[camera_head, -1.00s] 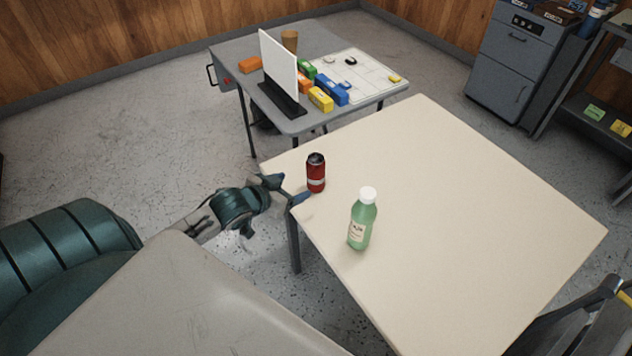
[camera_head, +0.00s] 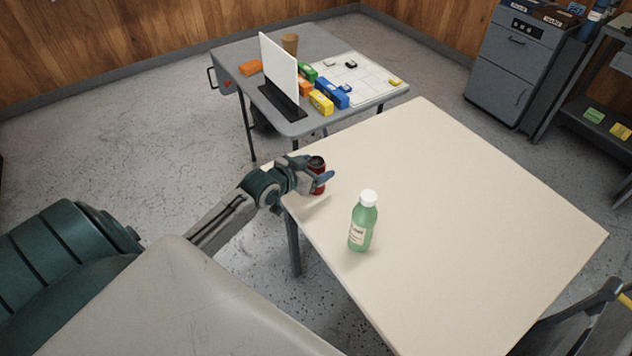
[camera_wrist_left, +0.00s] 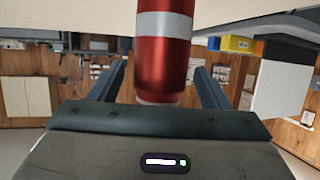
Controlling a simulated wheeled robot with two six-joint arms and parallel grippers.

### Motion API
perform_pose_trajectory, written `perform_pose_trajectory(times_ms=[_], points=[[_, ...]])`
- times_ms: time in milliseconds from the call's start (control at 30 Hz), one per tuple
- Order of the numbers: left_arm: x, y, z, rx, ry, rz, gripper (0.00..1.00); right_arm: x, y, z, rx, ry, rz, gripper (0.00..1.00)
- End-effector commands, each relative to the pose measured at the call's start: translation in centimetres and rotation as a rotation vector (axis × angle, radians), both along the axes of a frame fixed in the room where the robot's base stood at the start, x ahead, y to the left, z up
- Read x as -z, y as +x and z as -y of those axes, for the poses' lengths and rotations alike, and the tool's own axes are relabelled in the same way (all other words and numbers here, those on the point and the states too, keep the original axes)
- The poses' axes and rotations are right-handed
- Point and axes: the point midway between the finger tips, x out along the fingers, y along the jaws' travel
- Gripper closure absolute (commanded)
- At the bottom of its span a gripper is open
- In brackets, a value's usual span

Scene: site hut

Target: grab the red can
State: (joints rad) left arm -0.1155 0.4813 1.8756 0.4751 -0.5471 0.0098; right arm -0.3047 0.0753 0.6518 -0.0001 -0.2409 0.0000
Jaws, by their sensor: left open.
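The red can (camera_head: 317,164) stands upright near the left corner of the cream table (camera_head: 450,200). It has a silver band and a dark top, and its middle is partly hidden by my gripper in the head view. My left gripper (camera_head: 322,177) is open around the can, one finger on each side. In the left wrist view the can (camera_wrist_left: 166,55) sits between the two fingers of the gripper (camera_wrist_left: 163,85), with a visible gap on both sides. The wrist picture appears upside down. My right gripper is not in view.
A green bottle with a white cap (camera_head: 363,222) stands on the same table, to the right and nearer. A grey desk (camera_head: 225,62) with a white panel (camera_head: 279,62) and coloured blocks is behind. The table's right part is clear.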

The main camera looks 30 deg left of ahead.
Motion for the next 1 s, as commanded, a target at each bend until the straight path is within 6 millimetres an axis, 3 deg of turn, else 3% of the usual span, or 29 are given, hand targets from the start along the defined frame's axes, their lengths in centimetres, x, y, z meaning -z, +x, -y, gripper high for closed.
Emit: perform_pose_trajectory(times_ms=[133, 433, 733, 1000], points=[[0.6, 1.7, 0.3, -0.002, -0.002, 0.000, 0.30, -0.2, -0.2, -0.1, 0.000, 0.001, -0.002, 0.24], [0.9, 2.1, 0.3, -0.001, 0.001, -0.001, 0.30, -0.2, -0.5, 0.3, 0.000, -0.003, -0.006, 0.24], [0.9, 2.0, 0.3, -0.001, 0.001, -0.001, 0.88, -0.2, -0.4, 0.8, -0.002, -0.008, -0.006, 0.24], [0.8, 2.0, 0.3, -0.001, 0.001, -0.001, 0.88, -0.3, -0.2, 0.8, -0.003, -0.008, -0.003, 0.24]])
